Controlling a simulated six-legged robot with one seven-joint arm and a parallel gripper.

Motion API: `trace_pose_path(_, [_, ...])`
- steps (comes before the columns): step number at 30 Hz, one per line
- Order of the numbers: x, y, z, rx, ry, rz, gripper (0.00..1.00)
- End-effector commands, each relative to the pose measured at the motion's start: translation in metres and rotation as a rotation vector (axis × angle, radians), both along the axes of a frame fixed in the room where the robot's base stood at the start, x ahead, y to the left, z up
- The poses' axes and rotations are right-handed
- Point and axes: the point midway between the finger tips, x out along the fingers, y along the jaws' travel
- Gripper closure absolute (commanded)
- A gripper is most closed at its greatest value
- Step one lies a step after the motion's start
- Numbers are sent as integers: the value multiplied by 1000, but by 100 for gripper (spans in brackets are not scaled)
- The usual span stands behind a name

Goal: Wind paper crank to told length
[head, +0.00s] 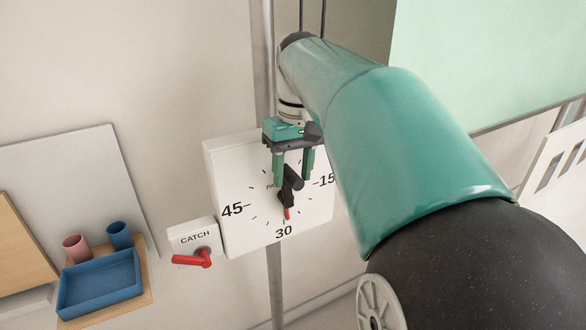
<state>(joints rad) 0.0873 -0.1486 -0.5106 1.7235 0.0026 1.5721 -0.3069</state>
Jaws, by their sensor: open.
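A white square dial (233,185) on the wall carries tick marks and the numbers 15, 30 and 45. The black crank (293,180) sits at the dial's middle, and its red pointer tip (287,213) lies close to 30. My gripper (294,176), teal and black, hangs in front of the dial with its fingers open, pointing down. Its fingertips are on either side of the crank's upper part; I cannot tell whether they touch it. My gripper hides the dial's top and part of its lettering.
A CATCH box (191,236) with a red lever (195,259) sits just left of the dial. Farther left, a blue tray (98,283), a pink cup (76,248) and a blue cup (119,236) stand on a wooden board. A grey pole (275,285) runs behind the dial.

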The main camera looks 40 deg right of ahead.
Motion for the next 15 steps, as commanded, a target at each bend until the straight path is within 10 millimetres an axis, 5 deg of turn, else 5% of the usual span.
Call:
trace_pose_path(3, [0, 0, 1, 0, -1, -1, 59])
trace_pose_path(9, [0, 0, 1, 0, -1, 0, 98])
trace_pose_path(15, [-1, 0, 1, -1, -1, 0, 100])
